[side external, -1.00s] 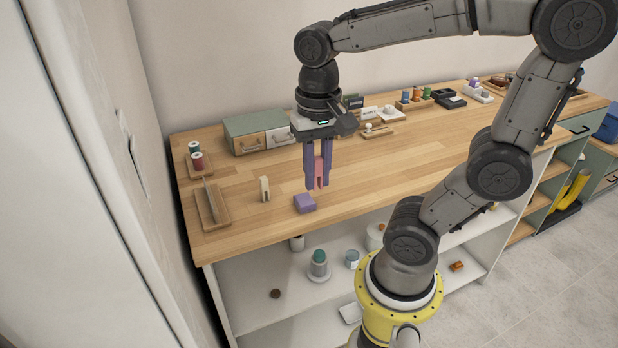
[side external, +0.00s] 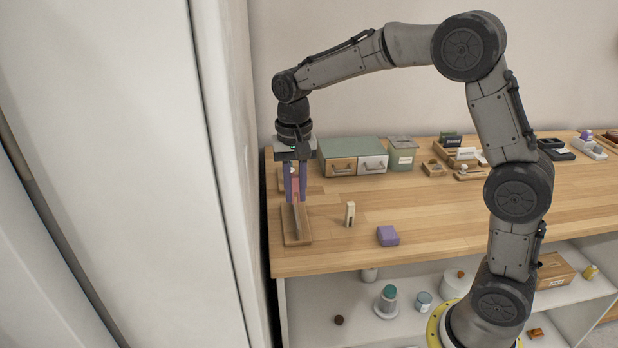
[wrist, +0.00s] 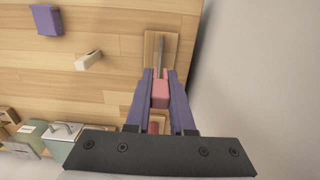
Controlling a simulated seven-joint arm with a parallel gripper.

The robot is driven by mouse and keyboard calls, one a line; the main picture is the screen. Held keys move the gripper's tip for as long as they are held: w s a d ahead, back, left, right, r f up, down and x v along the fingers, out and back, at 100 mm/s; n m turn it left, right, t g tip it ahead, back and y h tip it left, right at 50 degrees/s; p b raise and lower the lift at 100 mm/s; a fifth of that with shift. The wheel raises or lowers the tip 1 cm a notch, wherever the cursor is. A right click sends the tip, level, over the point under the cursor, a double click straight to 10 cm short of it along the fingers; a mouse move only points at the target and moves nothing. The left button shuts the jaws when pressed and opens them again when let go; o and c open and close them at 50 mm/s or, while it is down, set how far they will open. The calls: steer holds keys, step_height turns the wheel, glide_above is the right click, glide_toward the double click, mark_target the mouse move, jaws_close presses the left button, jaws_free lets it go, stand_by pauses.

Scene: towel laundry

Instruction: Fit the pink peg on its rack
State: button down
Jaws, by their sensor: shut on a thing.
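The pink peg (side external: 296,186) is between the purple fingers of my gripper (side external: 295,192), which is shut on it. It also shows between the fingers in the wrist view (wrist: 160,94). The rack is a wooden board (side external: 304,237) with a thin grey upright strip (side external: 297,222) along it, at the left end of the table. In the wrist view, the rack (wrist: 151,45) lies just beyond the fingertips, with its strip (wrist: 161,52) lined up with the peg. The peg is at the rack's back part; I cannot tell whether it touches the strip.
A cream peg (side external: 350,213) stands right of the rack, with a purple block (side external: 388,236) farther right. A green box with drawers (side external: 350,152) is behind. A red spool (wrist: 155,126) is close behind the gripper. The wall (wrist: 245,80) is close beside the rack.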

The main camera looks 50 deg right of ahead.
mark_target(296, 218)
steer(key=shift+f, duration=1.8)
steer(key=shift+f, duration=1.85)
stand_by(1.3)
steer(key=shift+c, duration=1.1)
jaws_free()
steer(key=shift+r, duration=3.5)
